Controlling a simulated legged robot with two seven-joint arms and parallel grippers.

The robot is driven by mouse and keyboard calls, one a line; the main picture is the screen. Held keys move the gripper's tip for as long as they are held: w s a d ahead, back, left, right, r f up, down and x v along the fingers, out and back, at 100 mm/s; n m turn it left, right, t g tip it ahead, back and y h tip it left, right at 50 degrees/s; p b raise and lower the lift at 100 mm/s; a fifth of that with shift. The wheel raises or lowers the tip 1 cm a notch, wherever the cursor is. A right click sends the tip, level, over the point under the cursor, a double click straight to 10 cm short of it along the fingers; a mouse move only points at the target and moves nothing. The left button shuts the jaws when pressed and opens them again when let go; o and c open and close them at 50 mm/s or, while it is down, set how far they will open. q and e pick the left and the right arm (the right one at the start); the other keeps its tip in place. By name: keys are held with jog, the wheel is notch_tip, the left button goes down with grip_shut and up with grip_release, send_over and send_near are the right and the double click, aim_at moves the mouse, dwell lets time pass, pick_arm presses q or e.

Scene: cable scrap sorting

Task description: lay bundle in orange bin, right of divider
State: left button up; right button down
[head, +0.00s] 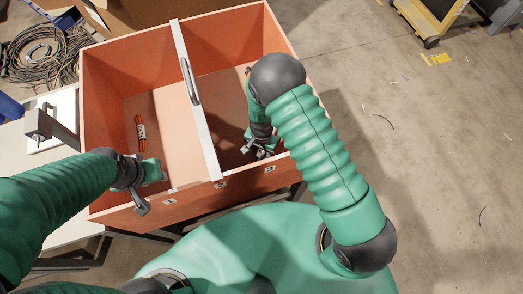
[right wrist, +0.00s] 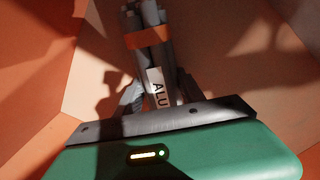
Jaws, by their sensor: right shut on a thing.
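The orange bin (head: 135,215) stands in front of me, split by a pale divider (head: 196,110) with a handle on it. My right gripper (head: 258,150) reaches down into the compartment right of the divider. In the right wrist view it is shut on a grey bundle (right wrist: 152,58) with an orange band and a white label reading "ALU". The bundle lies between the fingers, with bin walls around it; whether it touches the floor I cannot tell. My left gripper (head: 153,192) is open and empty over the front left of the bin.
A bundle of orange cable (head: 141,132) with a white label lies in the left compartment. Coiled dark cables (head: 38,58) lie at the far left. A cardboard box (head: 125,14) stands behind the bin. The concrete floor at right is mostly clear, with small scraps.

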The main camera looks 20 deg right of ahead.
jog(key=c, duration=0.7)
grip_release()
notch_tip(320, 180, up, 12)
jog(key=p, duration=0.3)
jog(key=s+d+r+n+t, duration=0.1)
jog(key=s+d+r+n, duration=0.1)
jog(key=r, duration=0.3)
jog(key=s+d+r+n, duration=0.2)
jog(key=s+r+n, duration=0.1)
jog(key=r, duration=0.3)
jog(key=s+d+r+n+t, duration=0.1)
jog(key=s+d+r+n, duration=0.2)
jog(key=s+r, duration=0.1)
jog(key=shift+s+d+r+n+t, duration=0.1)
jog(key=shift+s+r+n+t, duration=0.2)
jog(key=shift+r, duration=0.45)
jog(key=shift+w+a, duration=0.2)
jog(key=shift+c, duration=0.2)
